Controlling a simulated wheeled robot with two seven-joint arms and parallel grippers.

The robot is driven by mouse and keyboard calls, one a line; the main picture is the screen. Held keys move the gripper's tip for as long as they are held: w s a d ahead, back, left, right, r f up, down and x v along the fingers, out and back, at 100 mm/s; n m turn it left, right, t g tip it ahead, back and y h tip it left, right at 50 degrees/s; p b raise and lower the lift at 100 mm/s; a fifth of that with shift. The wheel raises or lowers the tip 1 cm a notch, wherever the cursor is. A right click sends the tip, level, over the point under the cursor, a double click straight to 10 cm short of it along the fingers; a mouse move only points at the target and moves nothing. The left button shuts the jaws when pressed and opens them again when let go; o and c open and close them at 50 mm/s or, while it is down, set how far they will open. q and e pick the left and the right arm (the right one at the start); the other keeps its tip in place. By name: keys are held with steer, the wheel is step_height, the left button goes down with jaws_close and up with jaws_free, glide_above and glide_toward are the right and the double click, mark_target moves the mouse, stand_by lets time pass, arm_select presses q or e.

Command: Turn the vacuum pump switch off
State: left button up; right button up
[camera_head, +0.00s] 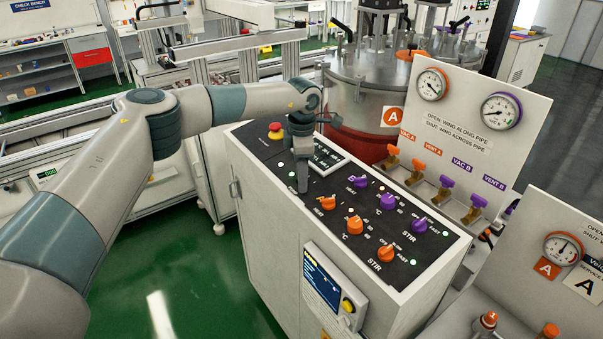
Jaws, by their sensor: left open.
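The black control panel (377,247) tops a grey cabinet. My left arm reaches in from the left, and my left gripper (301,187) points down at the panel's left part, beside the pump label, which is partly covered. The jaws are open, but the gap between them is hard to see. The vacuum pump switch is hidden behind the gripper, so I cannot tell its position or whether the fingers touch it. A small lit lamp (292,175) shows just left of the gripper. My right gripper is out of view.
A red emergency button (275,131) stands behind the gripper. Orange heat knob (327,202), other orange knobs (355,225) and purple knobs (388,201) are to the right. A screen box (322,277) hangs on the cabinet front. Valves (445,188) and a gauge board (470,122) stand further right.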

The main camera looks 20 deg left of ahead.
arm_select(q)
steer(key=c, duration=1.1)
steer(key=shift+o, duration=0.2)
steer(key=n+b, duration=0.2)
steer(key=shift+f+b, duration=0.2)
steer(key=shift+b, duration=0.2)
steer(key=n+b, duration=0.3)
steer(key=shift+w+g+h, duration=0.1)
steer(key=shift+g+h, duration=0.2)
steer(key=n+b, duration=0.2)
steer(key=n, duration=0.1)
steer(key=shift+r+n, duration=0.1)
steer(key=shift+n, duration=0.3)
steer(key=shift+a+r+n+g+h+b, duration=0.15)
steer(key=shift+n+g+h+b, duration=0.2)
steer(key=shift+n+b, duration=0.85)
steer(key=shift+n+p, duration=0.35)
steer(key=shift+n, duration=0.05)
